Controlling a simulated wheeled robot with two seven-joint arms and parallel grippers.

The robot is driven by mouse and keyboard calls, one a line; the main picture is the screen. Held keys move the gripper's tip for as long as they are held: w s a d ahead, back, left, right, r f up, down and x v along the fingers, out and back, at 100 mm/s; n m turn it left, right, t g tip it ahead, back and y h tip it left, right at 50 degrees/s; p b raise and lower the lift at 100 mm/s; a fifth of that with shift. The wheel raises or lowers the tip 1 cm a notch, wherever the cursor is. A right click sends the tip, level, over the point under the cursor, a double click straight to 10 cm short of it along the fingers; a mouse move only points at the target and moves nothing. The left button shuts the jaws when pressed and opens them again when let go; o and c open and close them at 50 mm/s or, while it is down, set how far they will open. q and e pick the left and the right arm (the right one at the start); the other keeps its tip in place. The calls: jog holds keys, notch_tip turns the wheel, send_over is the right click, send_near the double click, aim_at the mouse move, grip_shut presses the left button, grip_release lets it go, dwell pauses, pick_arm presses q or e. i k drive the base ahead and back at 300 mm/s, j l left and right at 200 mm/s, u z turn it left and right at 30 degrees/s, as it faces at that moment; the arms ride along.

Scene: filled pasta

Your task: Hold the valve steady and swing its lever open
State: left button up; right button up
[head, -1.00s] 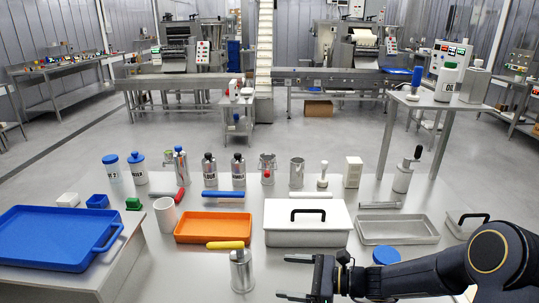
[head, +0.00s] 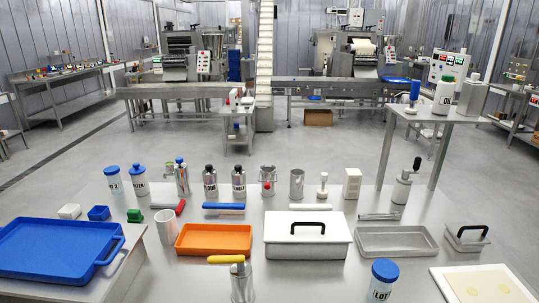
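A steel cylinder (head: 241,285) stands upright at the front middle of the table, cut off by the bottom edge of the head view. A yellow bar-shaped handle (head: 226,259) lies level across its top, sticking out to the left. This pair looks most like the valve and its lever, but I cannot tell whether they are joined. Neither of my grippers is in view, and nothing is seen touching the cylinder or the handle.
An orange tray (head: 214,253) and a white lidded box (head: 308,249) stand just behind. A blue-lidded jar (head: 382,283) and a white board (head: 448,281) with round pale sheets are to the right. A blue tray (head: 55,246) is at left. Several bottles line the back.

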aim_at(238, 261)
jog(key=j+z, duration=0.3)
jog(key=j, duration=0.35)
jog(key=j+z, duration=0.3)
jog(key=j, duration=0.35)
